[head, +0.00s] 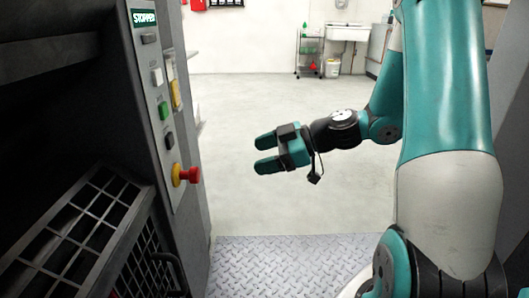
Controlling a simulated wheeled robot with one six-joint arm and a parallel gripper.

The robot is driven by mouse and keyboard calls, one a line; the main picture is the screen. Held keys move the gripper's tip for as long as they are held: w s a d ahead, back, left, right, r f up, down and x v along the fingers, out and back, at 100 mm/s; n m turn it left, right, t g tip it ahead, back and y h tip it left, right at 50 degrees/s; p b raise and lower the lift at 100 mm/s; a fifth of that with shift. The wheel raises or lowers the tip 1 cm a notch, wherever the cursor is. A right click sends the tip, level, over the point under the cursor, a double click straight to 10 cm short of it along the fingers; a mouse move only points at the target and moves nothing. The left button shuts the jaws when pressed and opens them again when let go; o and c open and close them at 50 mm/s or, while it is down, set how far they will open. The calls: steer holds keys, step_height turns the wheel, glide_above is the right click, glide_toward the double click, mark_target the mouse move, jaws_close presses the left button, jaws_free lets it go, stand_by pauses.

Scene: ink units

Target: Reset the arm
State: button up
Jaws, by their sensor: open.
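My gripper (265,154) is in the middle of the head view, at the end of my teal and black arm. Its two teal fingers point left and are apart, with nothing between them. It hangs in free air over the floor, to the right of the machine's control panel and apart from it. The arm bends back to the right side of the picture.
A dark machine (122,100) stands at left, with a STOPPED display (144,17), several buttons and a red emergency knob (188,175). A black grid guard (85,225) is below. Diamond-plate flooring (285,262) lies in front. A cart (310,55) and sink (347,33) stand far back.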

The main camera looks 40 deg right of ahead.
stand_by(0.3)
steer(key=s+a+r+g+h+p, duration=0.1)
steer(key=s+a+r+g+p, duration=0.15)
steer(key=a, duration=0.45)
steer(key=s+a+r+g+p, duration=0.1)
steer(key=s+a+r+g, duration=0.1)
steer(key=s+a+g, duration=0.3)
steer(key=s+a+r+m+g+h+p, duration=0.1)
steer(key=s+a+r+m+h, duration=0.15)
steer(key=s, duration=0.35)
steer(key=s+a+r+m+g+h+p, duration=0.1)
steer(key=s+a+r+m+h+p, duration=0.15)
steer(key=s+a, duration=0.2)
step_height(320, 180, up, 38)
steer(key=s+p, duration=0.1)
steer(key=p, duration=3.6)
steer(key=shift+d+r+m, duration=0.15)
steer(key=shift+d+m, duration=0.15)
steer(key=shift+d, duration=0.1)
steer(key=shift+t, duration=0.25)
